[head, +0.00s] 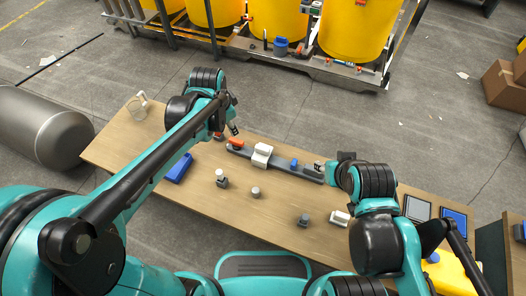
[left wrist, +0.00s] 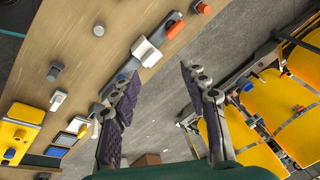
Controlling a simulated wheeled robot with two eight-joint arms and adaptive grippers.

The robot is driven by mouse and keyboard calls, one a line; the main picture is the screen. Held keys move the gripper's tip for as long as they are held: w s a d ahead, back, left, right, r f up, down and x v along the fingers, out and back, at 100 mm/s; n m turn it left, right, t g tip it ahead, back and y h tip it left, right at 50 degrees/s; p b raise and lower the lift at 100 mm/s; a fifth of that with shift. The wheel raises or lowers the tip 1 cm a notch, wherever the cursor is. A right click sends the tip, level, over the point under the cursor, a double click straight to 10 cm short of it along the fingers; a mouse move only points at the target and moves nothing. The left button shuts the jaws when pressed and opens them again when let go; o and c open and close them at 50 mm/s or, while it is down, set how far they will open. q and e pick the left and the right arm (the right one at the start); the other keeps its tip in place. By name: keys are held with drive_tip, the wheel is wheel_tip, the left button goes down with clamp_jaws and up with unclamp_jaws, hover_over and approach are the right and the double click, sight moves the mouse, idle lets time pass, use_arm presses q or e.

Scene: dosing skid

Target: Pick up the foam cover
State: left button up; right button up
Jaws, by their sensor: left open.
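A white block that looks like the foam cover (head: 262,155) sits across a long grey bar (head: 282,167) on the wooden table. My left gripper (head: 233,130) is above the table's far edge, beyond the bar's orange left end. In the left wrist view it is open and empty (left wrist: 160,74), its fingers apart over the floor beside the table. My right gripper (head: 319,166) is at the bar's right end; its fingers are too small to tell their state.
A blue knob (head: 294,163) is on the bar. Yellow tanks (head: 356,28) stand beyond the table. Table space before the bar is partly clear.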

use_arm(q)
drive_tip(key=w+d+f+m+g, duration=0.1)
drive_tip(key=w+d+f+m, duration=0.3)
drive_tip(key=w+f, duration=0.1)
drive_tip(key=m+g+p, duration=0.2)
drive_tip(key=m+g, duration=0.1)
drive_tip(key=m, duration=0.4)
hover_over(262, 147)
drive_tip(key=shift+y, duration=0.3)
drive_tip(key=f, duration=1.6)
drive_tip(key=shift+s+d, duration=0.2)
drive_tip(key=shift+d, duration=0.15)
wheel_tip(262, 147, down, 3)
drive_tip(key=shift+f+m+b, duration=0.15)
drive_tip(key=shift+m+b, duration=0.25)
drive_tip(key=shift+b, duration=0.05)
drive_tip(key=f+b, duration=0.2)
drive_tip(key=f, duration=0.3)
drive_tip(key=shift+w+a+f+b, duration=0.1)
drive_tip(key=shift+a+f+b, duration=0.15)
drive_tip(key=shift+b, duration=0.15)
drive_tip(key=shift+r, duration=0.1)
clamp_jaws()
